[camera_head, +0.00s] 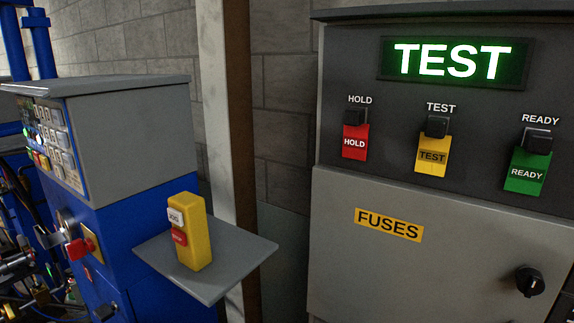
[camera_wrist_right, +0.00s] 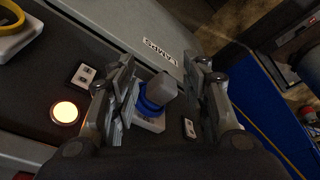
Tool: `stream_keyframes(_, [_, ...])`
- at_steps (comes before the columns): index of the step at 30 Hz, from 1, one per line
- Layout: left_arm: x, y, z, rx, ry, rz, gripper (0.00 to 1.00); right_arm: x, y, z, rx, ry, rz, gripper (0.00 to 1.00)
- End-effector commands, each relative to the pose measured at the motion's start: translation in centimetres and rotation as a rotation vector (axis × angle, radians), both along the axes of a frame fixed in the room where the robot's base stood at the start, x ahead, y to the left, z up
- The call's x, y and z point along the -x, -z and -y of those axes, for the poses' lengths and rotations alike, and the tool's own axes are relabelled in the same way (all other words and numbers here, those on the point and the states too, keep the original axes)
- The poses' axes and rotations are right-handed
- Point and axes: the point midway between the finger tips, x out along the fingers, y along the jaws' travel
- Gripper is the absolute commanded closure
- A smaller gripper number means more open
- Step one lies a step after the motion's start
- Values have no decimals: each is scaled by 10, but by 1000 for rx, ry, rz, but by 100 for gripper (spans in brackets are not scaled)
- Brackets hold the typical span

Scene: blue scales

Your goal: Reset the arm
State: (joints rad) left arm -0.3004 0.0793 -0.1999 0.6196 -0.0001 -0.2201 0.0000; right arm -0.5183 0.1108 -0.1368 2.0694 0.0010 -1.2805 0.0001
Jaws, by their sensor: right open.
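In the right wrist view my right gripper (camera_wrist_right: 163,70) is open. Its two fingers stand to either side of a grey knob (camera_wrist_right: 160,89) with a blue collar on a light square base, with the knob between them. I cannot tell whether a finger touches it. A lit round button (camera_wrist_right: 65,112) sits on the same dark panel, left of the fingers. In the head view a large control box (camera_head: 357,266) shows a green lit display (camera_head: 452,61) reading TEST. Neither gripper can be made out in the head view.
Red HOLD (camera_head: 355,142), yellow TEST (camera_head: 432,153) and green READY (camera_head: 527,171) tags hang below black switches. A yellow JOG box (camera_head: 193,234) stands on a grey shelf (camera_head: 243,261) beside the blue machine (camera_head: 150,225). A yellow ring (camera_wrist_right: 10,18) is at the wrist view's upper left.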

Motion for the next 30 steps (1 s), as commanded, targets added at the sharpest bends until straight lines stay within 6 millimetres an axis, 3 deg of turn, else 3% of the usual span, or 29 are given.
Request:
stream_keyframes(1, [0, 0, 0, 0, 0, 0, 60, 3, 23, 0, 1, -2, -16, 57])
stream_keyframes(8, [0, 0, 0, 0, 0, 0, 60, 27, 129, 2, 5, -10, -60, 57])
stream_keyframes(12, [0, 0, 0, 0, 0, 0, 60, 57, 187, 7, 9, -16, -88, 57])
stream_keyframes(18, [0, 0, 0, 0, 0, 0, 60, 115, 254, 16, 14, -26, -127, 57])
stream_keyframes(24, [0, 0, 0, -1, 0, 0, 60, 172, 292, 27, 19, -33, -156, 57])
stream_keyframes(30, [-1, 0, 0, -1, 0, 1, 60, 199, 303, 33, 22, -37, -168, 57])
